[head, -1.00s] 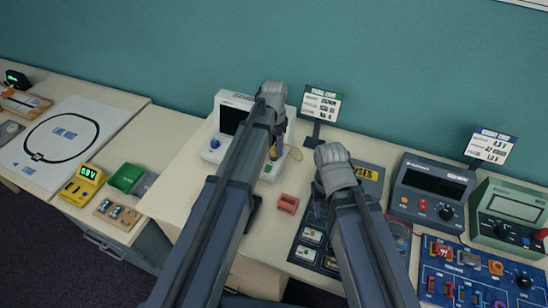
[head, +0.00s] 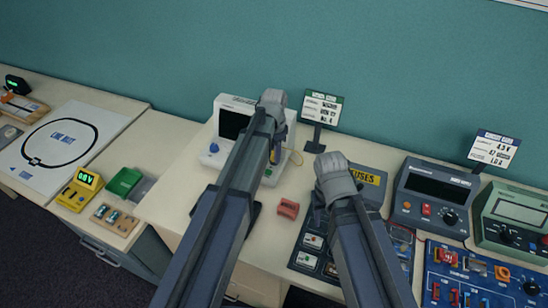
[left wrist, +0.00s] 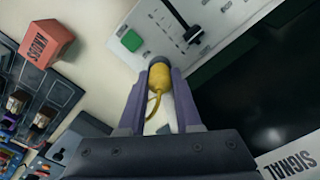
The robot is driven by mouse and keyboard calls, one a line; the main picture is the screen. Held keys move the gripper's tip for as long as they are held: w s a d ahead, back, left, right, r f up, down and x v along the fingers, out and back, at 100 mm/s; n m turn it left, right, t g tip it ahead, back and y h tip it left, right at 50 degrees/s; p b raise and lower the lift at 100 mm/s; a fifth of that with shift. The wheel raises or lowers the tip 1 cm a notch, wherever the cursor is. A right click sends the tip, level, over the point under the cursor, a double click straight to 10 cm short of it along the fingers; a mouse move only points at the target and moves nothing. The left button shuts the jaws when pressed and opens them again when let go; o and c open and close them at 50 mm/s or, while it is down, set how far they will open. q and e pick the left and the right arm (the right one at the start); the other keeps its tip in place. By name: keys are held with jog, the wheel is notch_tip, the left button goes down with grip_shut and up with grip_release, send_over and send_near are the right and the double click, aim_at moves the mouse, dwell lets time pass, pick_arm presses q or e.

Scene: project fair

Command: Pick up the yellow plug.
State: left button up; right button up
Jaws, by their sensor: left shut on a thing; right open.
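The yellow plug (left wrist: 160,78) is between the fingers of my left gripper (left wrist: 159,88) in the left wrist view, with its yellow cord curling down beside it. The left gripper is shut on it. The plug's grey end points at the panel of the white instrument (left wrist: 168,18); I cannot tell whether it touches the panel.
A red block (head: 288,209) stands on the table between my arms. The fuse board (head: 306,258) lies under my right arm. A dark meter (head: 434,192), a green meter (head: 515,215) and a blue panel (head: 470,280) fill the right. Sign cards (head: 321,106) stand behind.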

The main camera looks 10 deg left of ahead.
pick_arm(q)
jog(key=shift+r, duration=0.15)
grip_shut()
pick_arm(e)
jog(key=shift+r, duration=0.15)
pick_arm(q)
notch_tip(320, 180, up, 10)
jog(key=p, duration=1)
pick_arm(e)
notch_tip(320, 180, up, 10)
